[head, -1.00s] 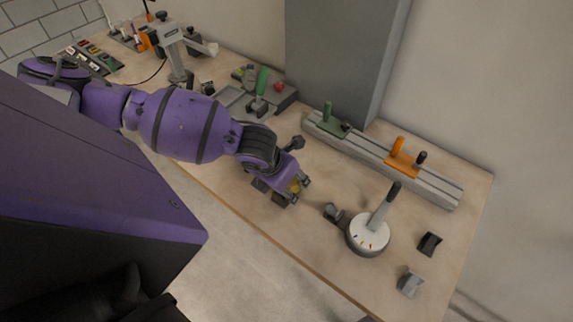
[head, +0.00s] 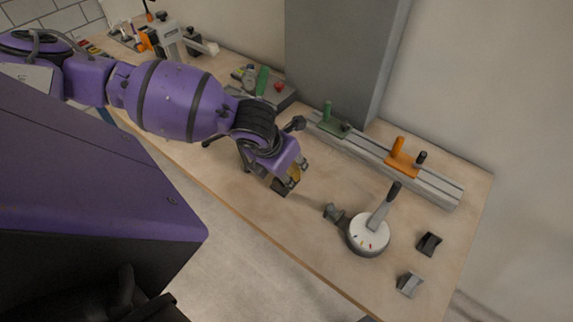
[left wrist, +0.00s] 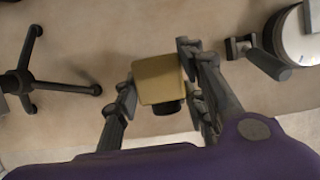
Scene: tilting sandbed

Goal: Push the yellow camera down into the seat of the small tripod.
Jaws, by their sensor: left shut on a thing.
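The yellow camera (left wrist: 158,82) is between the fingers of my left gripper (left wrist: 160,90) in the left wrist view, with a dark round part on its lower side. In the head view only a little yellow of the camera (head: 294,173) shows at my left gripper (head: 287,183), over the worktop. The small dark tripod (left wrist: 24,80) stands at the left of the wrist view, apart from the camera, with its legs spread. In the head view my left arm hides most of the tripod. My right gripper is not in view.
A round white dial with a lever (head: 368,235) and a small grey clamp (head: 333,212) stand right of my left gripper. A rail (head: 435,185) with green and orange handles lies behind. Two small blocks lie at the right. The worktop (head: 310,235) is bare in front.

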